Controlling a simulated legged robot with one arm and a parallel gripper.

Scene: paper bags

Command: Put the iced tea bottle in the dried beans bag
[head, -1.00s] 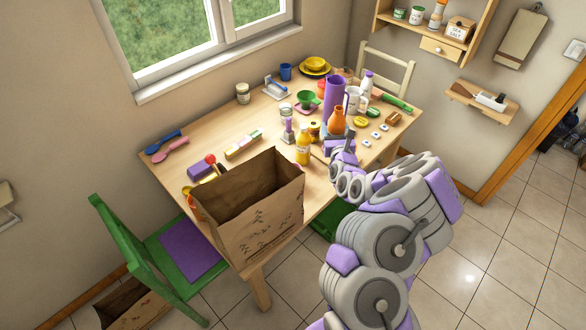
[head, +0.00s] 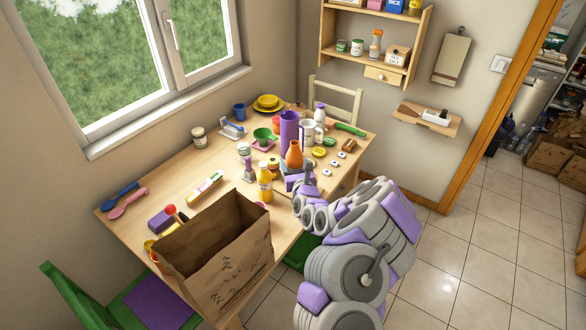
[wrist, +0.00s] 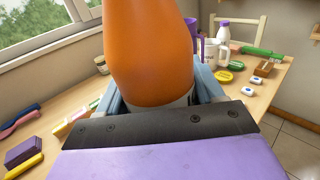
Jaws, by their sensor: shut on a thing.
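My gripper (head: 297,181) is shut on an orange bottle (head: 294,154), seemingly the iced tea bottle. It stands upright in the jaws near the table's right front edge. In the wrist view the bottle (wrist: 150,50) fills the middle, with a pale band low down between the fingers; no label can be read. A large open brown paper bag (head: 232,262) stands at the table's near left corner, left of and nearer than my gripper. Its mouth faces up. Dark marks show on its front, too small to read, so I cannot tell if it is the dried beans bag.
A yellow bottle (head: 265,184) stands between my gripper and the bag. A tall purple pitcher (head: 289,130) and a white mug (head: 308,132) stand behind my gripper. A green chair (head: 85,300) is at the lower left. More brown bags (head: 553,147) lie in the right doorway.

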